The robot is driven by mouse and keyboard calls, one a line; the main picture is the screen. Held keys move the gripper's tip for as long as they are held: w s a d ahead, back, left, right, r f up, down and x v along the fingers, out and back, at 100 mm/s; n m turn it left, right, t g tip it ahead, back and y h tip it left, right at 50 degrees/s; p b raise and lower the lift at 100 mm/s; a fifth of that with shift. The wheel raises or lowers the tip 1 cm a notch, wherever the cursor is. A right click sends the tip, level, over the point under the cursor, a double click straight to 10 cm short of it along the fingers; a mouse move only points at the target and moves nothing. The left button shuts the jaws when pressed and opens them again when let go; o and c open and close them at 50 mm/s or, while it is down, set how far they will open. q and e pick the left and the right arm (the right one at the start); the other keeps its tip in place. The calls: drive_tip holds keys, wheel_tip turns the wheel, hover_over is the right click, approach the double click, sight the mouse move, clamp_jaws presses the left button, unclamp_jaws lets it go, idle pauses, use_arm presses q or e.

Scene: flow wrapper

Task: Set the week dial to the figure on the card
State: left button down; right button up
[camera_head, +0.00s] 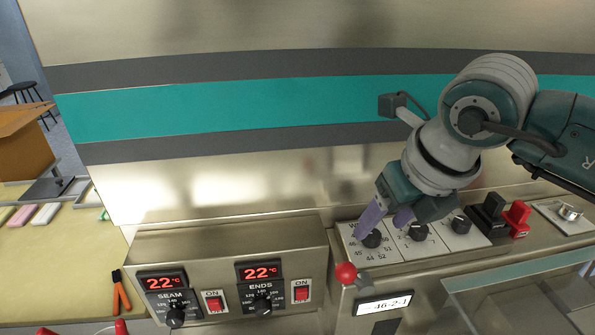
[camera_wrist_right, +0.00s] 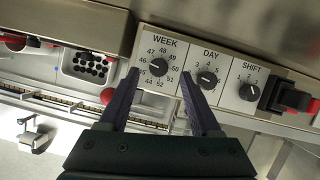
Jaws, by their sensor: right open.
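The week dial (camera_head: 372,239) is a round black knob on a white plate with printed figures. In the right wrist view the WEEK dial (camera_wrist_right: 159,66) has figures from 44 to 52 around it; its exact setting is too small to read surely. The card (camera_head: 384,303), on the front below, appears to read 46-2-1. My right gripper (camera_head: 383,222) is open, with one purple finger on each side of the week dial. In the right wrist view the gripper's tips (camera_wrist_right: 159,74) flank the knob; contact cannot be told. My left gripper is out of view.
The day dial (camera_wrist_right: 207,79) and shift dial (camera_wrist_right: 249,91) sit close to the right. A red switch (camera_head: 517,217) stands beyond them. A red ball knob (camera_head: 346,272) projects in front. The heater box (camera_head: 222,254) stands left.

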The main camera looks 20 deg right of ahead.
sight(373, 233)
drive_tip(key=shift+x, duration=1.65)
drive_tip(key=shift+a, duration=0.1)
drive_tip(key=shift+c, duration=0.3)
drive_tip(key=shift+r, duration=0.1)
clamp_jaws()
